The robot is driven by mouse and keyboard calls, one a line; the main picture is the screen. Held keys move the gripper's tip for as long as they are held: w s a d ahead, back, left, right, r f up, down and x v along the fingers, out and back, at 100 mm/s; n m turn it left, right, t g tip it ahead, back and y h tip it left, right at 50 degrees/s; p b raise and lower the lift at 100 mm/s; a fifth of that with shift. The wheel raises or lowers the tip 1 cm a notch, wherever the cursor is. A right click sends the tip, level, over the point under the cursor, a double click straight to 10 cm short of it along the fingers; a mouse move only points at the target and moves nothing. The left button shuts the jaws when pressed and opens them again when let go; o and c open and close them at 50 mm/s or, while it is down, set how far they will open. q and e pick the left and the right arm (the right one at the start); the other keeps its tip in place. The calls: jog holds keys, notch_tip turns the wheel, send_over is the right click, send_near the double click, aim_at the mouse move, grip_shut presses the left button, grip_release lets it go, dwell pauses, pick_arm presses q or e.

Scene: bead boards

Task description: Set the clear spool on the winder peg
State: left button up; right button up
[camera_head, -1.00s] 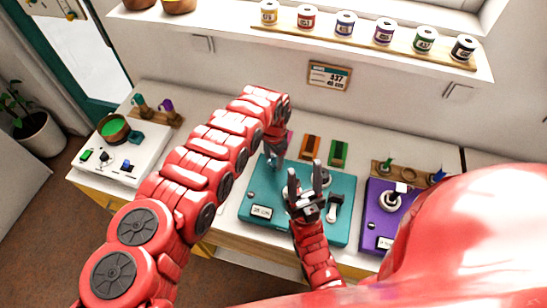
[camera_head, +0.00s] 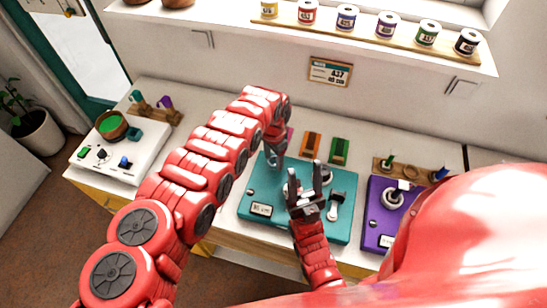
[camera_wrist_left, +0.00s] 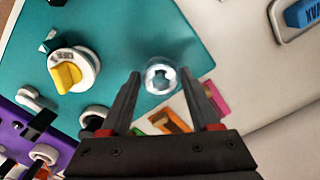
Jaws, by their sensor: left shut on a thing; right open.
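The clear spool (camera_wrist_left: 158,77) is a small transparent round thing between the fingertips of my left gripper (camera_wrist_left: 160,88) in the left wrist view. The gripper is shut on it, over the teal board (camera_wrist_left: 125,30) near its edge. Something pale and dark shows through the spool; I cannot tell whether it is the peg. In the head view my left gripper (camera_head: 274,160) is above the far left part of the teal board (camera_head: 262,190), and the spool is not distinct. My right gripper (camera_head: 306,186) is open and empty over the board's middle. No winder peg is clearly visible.
A yellow knob (camera_wrist_left: 67,74) stands on the teal board, with a lever (camera_head: 335,206) at its right. The purple board (camera_head: 377,222) lies to the right. Orange (camera_head: 311,144) and green (camera_head: 339,150) pieces lie behind. A white box (camera_head: 108,165) stands at left.

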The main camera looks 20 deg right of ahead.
pick_arm(q)
jog(key=shift+f+b, duration=0.75)
jog(key=shift+f, duration=0.15)
jog(key=o, duration=1.4)
jog(key=shift+r, duration=0.1)
notch_tip(320, 180, up, 7)
jog(key=p, duration=0.5)
